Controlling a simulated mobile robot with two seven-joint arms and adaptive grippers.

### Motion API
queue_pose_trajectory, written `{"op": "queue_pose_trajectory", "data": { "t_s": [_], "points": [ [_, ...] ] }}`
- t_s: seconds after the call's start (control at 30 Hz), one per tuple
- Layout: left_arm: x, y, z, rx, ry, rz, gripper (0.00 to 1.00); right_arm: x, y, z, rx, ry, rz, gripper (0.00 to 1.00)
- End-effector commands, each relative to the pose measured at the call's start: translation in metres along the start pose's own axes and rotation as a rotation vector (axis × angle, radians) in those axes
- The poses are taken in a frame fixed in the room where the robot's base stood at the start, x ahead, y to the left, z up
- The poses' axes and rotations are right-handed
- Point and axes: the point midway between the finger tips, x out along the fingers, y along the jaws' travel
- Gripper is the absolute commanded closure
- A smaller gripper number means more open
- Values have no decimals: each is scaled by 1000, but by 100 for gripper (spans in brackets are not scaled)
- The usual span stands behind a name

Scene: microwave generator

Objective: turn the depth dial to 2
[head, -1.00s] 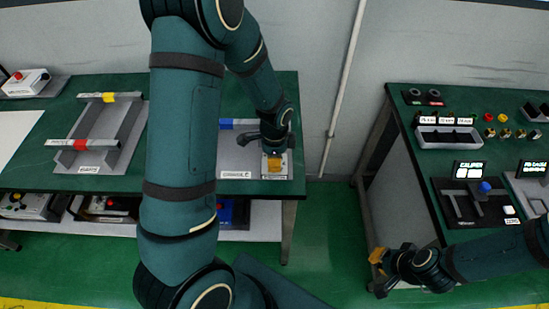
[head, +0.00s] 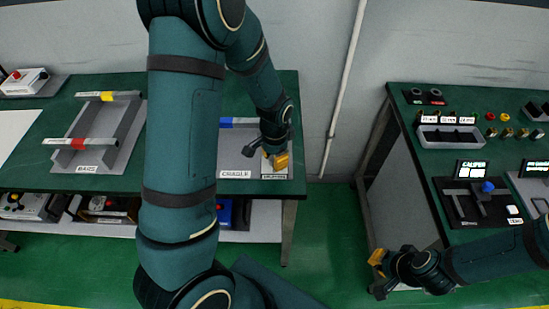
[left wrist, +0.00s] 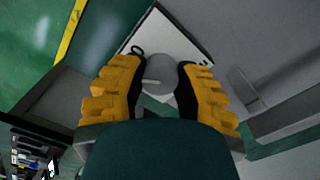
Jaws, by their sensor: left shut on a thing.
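The depth dial (left wrist: 165,70) is a grey round knob on a pale plate (left wrist: 192,22) in the left wrist view. My left gripper (left wrist: 160,85) is shut on the dial, with one yellow-padded finger on each side. In the head view my left gripper (head: 275,160) is at the right end of the left bench, beside the cradle, and hides the dial. My right gripper (head: 377,273) is open and empty in front of the right bench.
The grey cradle plate (head: 232,160) with a blue-banded bar stands left of the dial. A grey stand (head: 100,140) with yellow and red bands is further left. The right bench (head: 425,175) carries a caliper station and small parts. Floor between the benches is free.

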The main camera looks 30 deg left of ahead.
Motion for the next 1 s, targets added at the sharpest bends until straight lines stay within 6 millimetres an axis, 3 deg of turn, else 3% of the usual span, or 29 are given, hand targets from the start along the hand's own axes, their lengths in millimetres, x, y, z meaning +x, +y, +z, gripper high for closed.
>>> {"op": "queue_pose_trajectory", "data": {
  "t_s": [0.4,0.97,1.0],
  "points": [
    [0,0,0,-197,0,-1,100,2,0,0,0,0,0,100],
    [0,0,0,-227,0,0,100,2,0,0,0,0,0,100],
    [0,0,0,-227,0,0,52,2,0,0,0,0,0,100]
  ]
}}
